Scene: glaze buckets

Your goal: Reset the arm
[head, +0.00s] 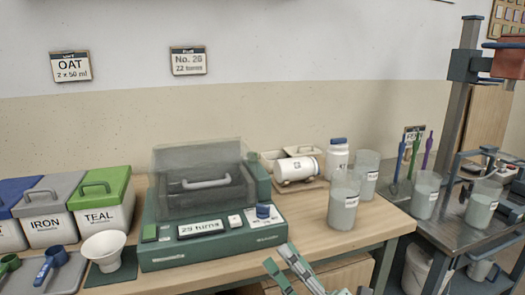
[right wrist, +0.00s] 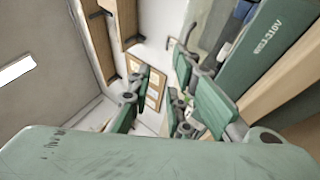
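My right gripper (head: 279,257) is at the bottom middle of the head view, in front of the green machine (head: 213,257) and low near the table's front edge. Its two fingers are apart with nothing between them. In the right wrist view the gripper (right wrist: 160,70) also shows spread fingers and holds nothing. The wrist view looks past them to the wall, a wooden-framed board and green parts. My left gripper is not in view.
The wooden table (head: 330,247) holds the machine, a white bowl (head: 104,250), lidded bins (head: 103,203), a lying white jar (head: 295,170) and cloudy beakers (head: 344,203). Scoops (head: 52,262) lie at the left. A metal stand (head: 462,90) rises at the right.

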